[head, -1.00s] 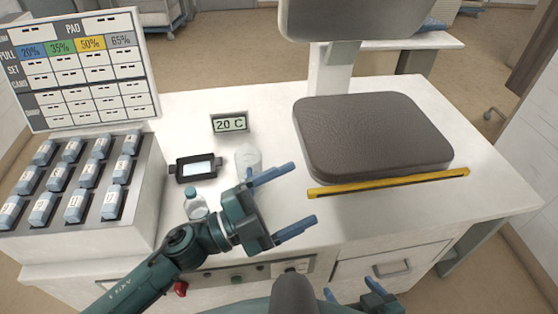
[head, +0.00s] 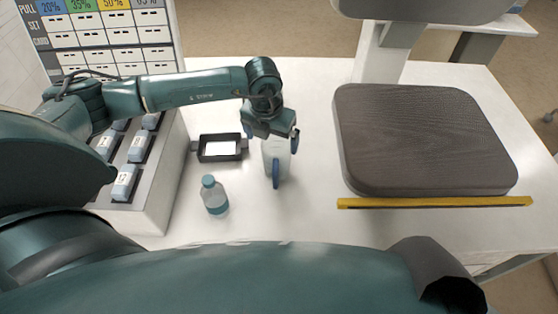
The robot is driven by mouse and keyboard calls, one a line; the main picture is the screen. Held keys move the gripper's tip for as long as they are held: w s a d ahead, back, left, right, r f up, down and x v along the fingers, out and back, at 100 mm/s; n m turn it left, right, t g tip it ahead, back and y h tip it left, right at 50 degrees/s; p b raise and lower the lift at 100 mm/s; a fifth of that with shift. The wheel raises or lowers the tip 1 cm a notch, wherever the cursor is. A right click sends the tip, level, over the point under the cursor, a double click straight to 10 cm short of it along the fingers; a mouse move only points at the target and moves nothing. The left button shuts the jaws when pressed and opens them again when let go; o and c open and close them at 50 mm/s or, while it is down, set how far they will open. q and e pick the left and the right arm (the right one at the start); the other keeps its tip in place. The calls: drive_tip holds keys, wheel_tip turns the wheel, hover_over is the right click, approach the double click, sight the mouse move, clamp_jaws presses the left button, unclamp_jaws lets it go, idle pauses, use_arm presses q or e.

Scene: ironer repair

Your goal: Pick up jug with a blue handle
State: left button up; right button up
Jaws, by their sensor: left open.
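The jug (head: 269,152) is whitish and see-through and stands upright on the white table. Its blue handle (head: 276,174) faces toward me. My left gripper (head: 271,139) is open and points down over the jug's top, with one blue finger on each side of it. Whether the fingers touch the jug I cannot tell. The gripper hides the jug's upper part. My right gripper is out of view.
A small clear bottle with a blue cap (head: 214,196) stands left of the jug, toward me. A black tray (head: 220,148) lies just left of the jug. A brown ironing pad (head: 425,140) with a yellow bar (head: 435,202) lies right. A rack of blue-grey blocks (head: 124,183) stands left.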

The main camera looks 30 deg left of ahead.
use_arm(q)
drive_tip(key=f, duration=0.3)
drive_tip(key=w+f, duration=0.1)
drive_tip(key=f, duration=0.1)
drive_tip(key=f+p, duration=0.1)
drive_tip(key=f, duration=0.2)
drive_tip(key=shift+w+f, duration=0.3)
drive_tip(key=shift+c, duration=0.5)
drive_tip(key=shift+r, duration=0.1)
drive_tip(key=c, duration=1.1)
